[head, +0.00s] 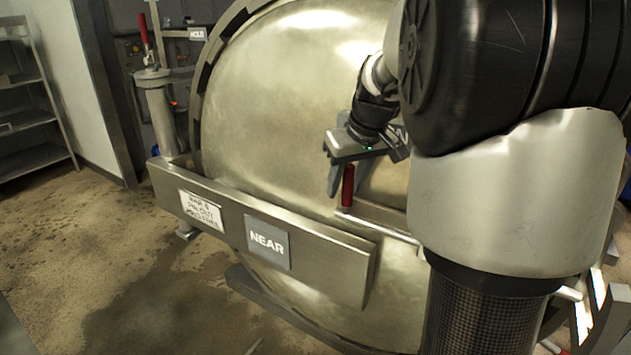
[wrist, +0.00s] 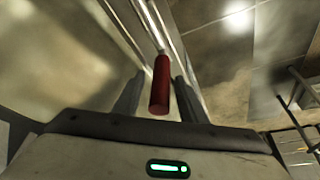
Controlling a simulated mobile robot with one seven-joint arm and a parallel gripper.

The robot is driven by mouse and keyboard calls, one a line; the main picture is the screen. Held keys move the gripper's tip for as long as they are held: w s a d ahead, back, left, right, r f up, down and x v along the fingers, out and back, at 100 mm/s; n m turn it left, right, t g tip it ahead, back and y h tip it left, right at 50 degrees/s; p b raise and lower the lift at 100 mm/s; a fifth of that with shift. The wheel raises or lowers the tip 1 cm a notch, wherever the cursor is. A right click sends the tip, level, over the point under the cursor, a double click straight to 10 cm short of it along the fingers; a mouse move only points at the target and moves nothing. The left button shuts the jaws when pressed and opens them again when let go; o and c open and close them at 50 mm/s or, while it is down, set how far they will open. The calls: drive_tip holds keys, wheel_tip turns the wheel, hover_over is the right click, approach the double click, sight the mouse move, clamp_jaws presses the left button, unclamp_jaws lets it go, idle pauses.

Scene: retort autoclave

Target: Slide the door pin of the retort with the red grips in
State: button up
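The retort's large domed steel door (head: 290,100) fills the middle of the head view. A red grip (head: 348,186) stands at the left end of a thin steel rod (head: 382,227), in front of the door's right part. My gripper (head: 345,178) is at this red grip, reaching down from above. In the wrist view, the red grip (wrist: 160,88) lies between the two fingers of my gripper (wrist: 158,98), with slim gaps beside it, so the gripper looks open around it. The rod's right end is hidden behind my arm.
A steel bar with a NEAR plate (head: 268,243) and a paper sign (head: 201,211) crosses the door's front, below and left of my gripper. A red-handled lever (head: 144,30) stands at the back left. Shelves (head: 30,95) line the left wall. The wet floor (head: 95,245) at left is clear.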

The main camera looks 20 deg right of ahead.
drive_tip(key=shift+x, duration=0.85)
clamp_jaws()
drive_tip(key=s+d, duration=0.1)
drive_tip(key=s, duration=0.1)
drive_tip(key=s+d+b, duration=0.1)
drive_tip(key=s+d, duration=0.1)
drive_tip(key=s+d+b, duration=0.1)
drive_tip(key=s+d, duration=0.1)
drive_tip(key=shift+s+d, duration=0.15)
drive_tip(key=shift+s, duration=0.2)
unclamp_jaws()
drive_tip(key=shift+s+d, duration=0.1)
drive_tip(key=shift+s, duration=0.05)
